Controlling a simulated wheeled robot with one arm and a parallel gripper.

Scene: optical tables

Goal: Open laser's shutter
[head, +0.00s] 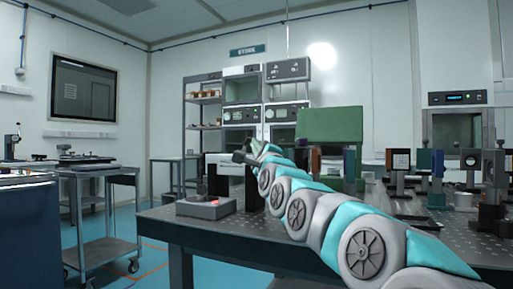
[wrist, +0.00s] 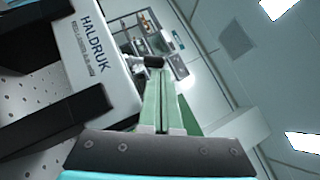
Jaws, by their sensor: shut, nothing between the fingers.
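The laser is a white box (wrist: 92,45) marked HALDRUK at the left of the wrist view, carried on black supports (wrist: 65,125). In the head view its white housing (head: 222,159) stands at the far left part of the optical table, partly behind my gripper (head: 242,157). In the wrist view my gripper (wrist: 162,80) is shut and empty, its long narrow greenish fingers side by side, to the right of the laser. A small dark rounded knob (wrist: 153,62) shows near the fingertips; I cannot tell whether they touch it or whether it is the shutter.
A grey box with a lit red button (head: 207,207) sits on the near left corner of the perforated optical table (head: 240,231). A green panel (head: 331,124) stands behind my arm. Several optics mounts (head: 438,180) fill the right side. A grey cart (head: 105,252) stands left across open floor.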

